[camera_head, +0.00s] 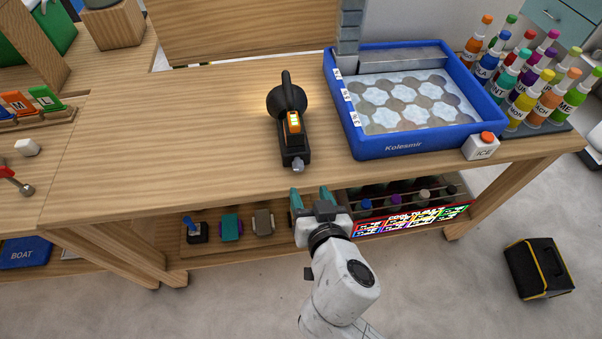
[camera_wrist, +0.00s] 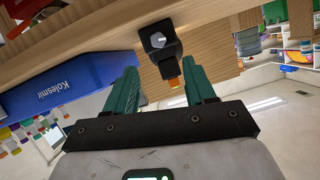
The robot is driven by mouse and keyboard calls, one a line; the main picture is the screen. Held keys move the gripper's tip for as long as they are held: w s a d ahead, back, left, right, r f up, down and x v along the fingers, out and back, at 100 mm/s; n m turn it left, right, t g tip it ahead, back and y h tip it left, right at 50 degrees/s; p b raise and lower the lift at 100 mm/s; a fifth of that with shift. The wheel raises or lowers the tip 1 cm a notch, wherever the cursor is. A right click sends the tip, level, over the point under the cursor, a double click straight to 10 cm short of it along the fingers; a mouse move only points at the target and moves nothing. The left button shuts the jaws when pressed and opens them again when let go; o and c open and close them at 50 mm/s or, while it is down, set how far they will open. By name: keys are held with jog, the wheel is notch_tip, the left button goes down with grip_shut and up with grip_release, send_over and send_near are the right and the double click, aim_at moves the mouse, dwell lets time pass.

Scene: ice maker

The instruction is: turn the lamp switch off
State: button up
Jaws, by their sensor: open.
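The black lamp (camera_head: 288,100) stands on the wooden tabletop near its front edge, with a round head at the back. An orange switch (camera_head: 293,122), lit yellowish, sits on its base. A pale hexagonal knob (camera_head: 298,166) is at the base's front end. The wrist view shows the lamp base (camera_wrist: 160,48) upside down, with the knob (camera_wrist: 157,40) facing me and part of the orange switch (camera_wrist: 174,83). My gripper (camera_head: 310,197) has green fingers, open and empty, in front of the table edge and apart from the lamp.
A blue ice tray (camera_head: 415,148) stands to the lamp's right, with a white ICE button box (camera_head: 481,152) at its corner. Colored bottles (camera_head: 530,90) stand behind. Bare tabletop (camera_head: 180,130) lies left of the lamp. A lower shelf (camera_head: 240,254) holds small items beneath.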

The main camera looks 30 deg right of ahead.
aim_at(299, 168)
jog(key=p+x, duration=0.1)
jog(key=x, duration=0.9)
jog(key=shift+w+d+f, duration=0.1)
jog(key=shift+d, duration=0.1)
jog(key=shift+c, duration=0.4)
grip_shut()
